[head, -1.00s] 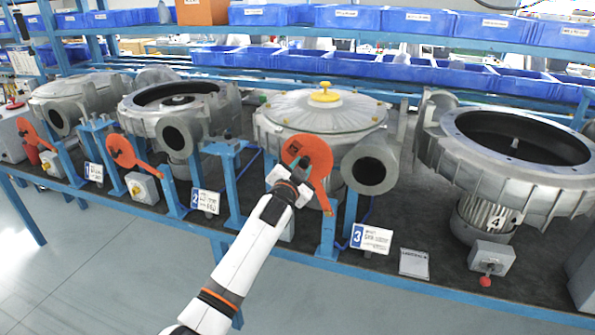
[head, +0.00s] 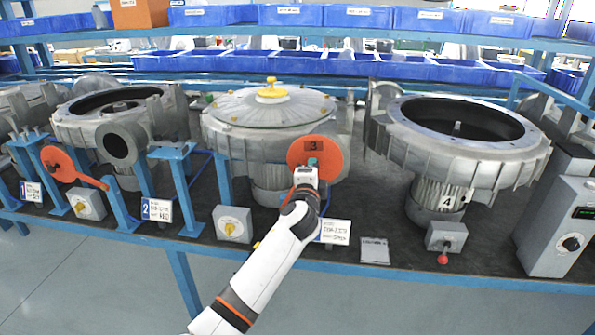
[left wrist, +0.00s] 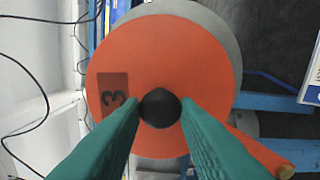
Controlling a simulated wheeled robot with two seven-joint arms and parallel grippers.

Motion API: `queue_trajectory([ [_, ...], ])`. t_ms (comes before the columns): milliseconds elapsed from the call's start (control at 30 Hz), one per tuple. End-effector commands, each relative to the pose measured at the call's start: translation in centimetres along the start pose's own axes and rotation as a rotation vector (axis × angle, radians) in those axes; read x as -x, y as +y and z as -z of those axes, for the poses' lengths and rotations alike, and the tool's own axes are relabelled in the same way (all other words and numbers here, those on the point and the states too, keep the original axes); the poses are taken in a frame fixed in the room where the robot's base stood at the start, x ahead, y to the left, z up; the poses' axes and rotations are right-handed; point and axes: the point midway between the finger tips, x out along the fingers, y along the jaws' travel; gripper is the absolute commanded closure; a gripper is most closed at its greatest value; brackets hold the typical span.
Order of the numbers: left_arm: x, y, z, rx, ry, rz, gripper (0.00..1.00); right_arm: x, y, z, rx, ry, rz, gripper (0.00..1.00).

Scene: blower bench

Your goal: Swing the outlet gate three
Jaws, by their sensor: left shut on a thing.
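The outlet gate three is an orange disc (head: 318,155) marked 3, on blower three (head: 265,125) with the yellow knob on its lid. The disc stands in front of that blower's outlet, whose opening is hidden in the head view. My left gripper (head: 311,165) is at the disc's face. In the left wrist view its green fingers are shut on the black knob (left wrist: 160,107) of the orange disc (left wrist: 205,70). A grey round rim (left wrist: 230,35) shows past the disc's upper right edge there. My right gripper is not in view.
Another orange gate (head: 60,165) hangs at the left. Blower four (head: 465,150) and a grey control box (head: 560,225) stand at the right. Blue posts (head: 180,195) and small switch boxes (head: 232,225) line the bench's front edge. Blue bins fill the shelves behind.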

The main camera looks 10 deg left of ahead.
Motion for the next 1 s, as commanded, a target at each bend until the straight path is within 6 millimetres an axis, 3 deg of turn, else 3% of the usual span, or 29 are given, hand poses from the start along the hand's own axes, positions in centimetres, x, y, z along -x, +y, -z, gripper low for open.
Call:
queue_trajectory([
  [300, 0.0, -1.1, -1.6, -0.097, 0.000, 0.000, 1.00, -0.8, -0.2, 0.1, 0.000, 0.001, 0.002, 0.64],
  [767, 0.0, -1.3, -1.8, -0.114, -0.001, 0.003, 1.00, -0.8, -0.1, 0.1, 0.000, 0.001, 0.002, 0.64],
  [800, 0.0, -1.4, -1.8, -0.114, -0.001, 0.003, 0.70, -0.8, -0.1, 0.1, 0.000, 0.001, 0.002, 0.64],
  [933, 0.0, -1.4, -1.8, -0.113, -0.001, 0.003, 0.50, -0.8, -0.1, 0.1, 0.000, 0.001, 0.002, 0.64],
  [1000, 0.0, -1.3, -1.7, -0.112, 0.000, 0.002, 0.50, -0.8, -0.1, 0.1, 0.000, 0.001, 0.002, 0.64],
])
